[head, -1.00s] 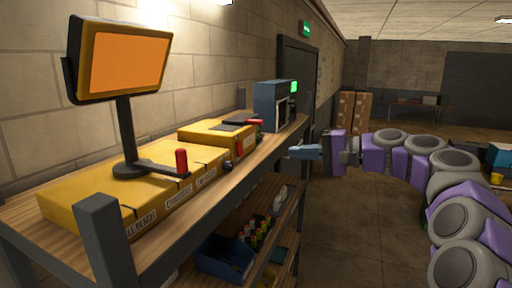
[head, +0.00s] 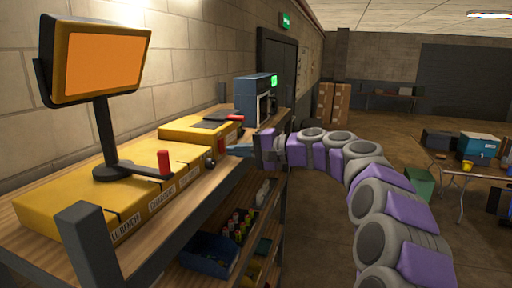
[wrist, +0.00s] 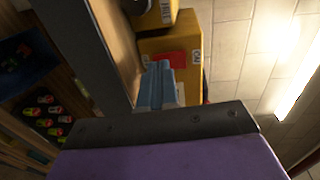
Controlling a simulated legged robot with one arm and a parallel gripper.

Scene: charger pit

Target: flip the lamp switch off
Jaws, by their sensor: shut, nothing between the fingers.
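A lamp with a glowing orange panel (head: 100,62) stands on a dark post on a long yellow box (head: 75,205) on the shelf. A red-handled lever (head: 164,163) sticks up near the lamp's foot; I cannot tell if it is the lamp's switch. A second yellow box (head: 182,128) lies behind. My gripper (head: 230,150) is shut and empty, its blue fingers beside the right end of this second box. In the wrist view the fingers (wrist: 160,70) point at a red patch (wrist: 168,58) on a yellow box face with a small white label. Contact cannot be told.
A grey-blue machine with a green display (head: 253,100) stands farther along the shelf. A blue bin (head: 208,254) and small coloured items sit on the lower shelf. The shelf's dark front post (head: 88,245) rises close by. Open floor lies to the right, with a table (head: 470,172) beyond.

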